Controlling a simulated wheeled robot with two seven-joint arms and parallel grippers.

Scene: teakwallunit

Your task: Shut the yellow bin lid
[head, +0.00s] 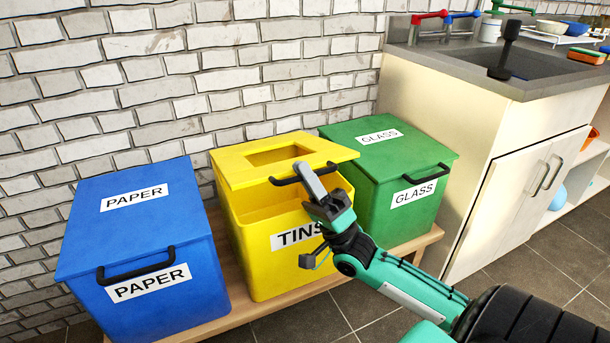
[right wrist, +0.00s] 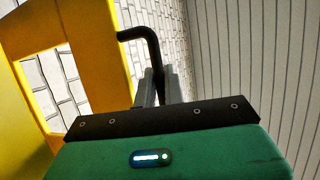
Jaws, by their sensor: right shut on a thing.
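The yellow bin (head: 268,262), marked TINS, stands between the other two bins. Its yellow lid (head: 232,168), which has a rectangular opening, is partly raised, with a gap showing at the front. A black handle (head: 287,181) sits on the lid's front edge. My right gripper (head: 306,172) is shut on this handle. In the right wrist view, the handle (right wrist: 150,42) runs down between the gripper fingers, and the lid (right wrist: 102,60) is at the left. My left gripper is not in view.
A blue PAPER bin (head: 140,235) stands at the left and a green GLASS bin (head: 400,215) at the right, both with lids down. All stand on a low wooden bench (head: 255,312) against a brick wall. A sink cabinet (head: 500,190) is at the right.

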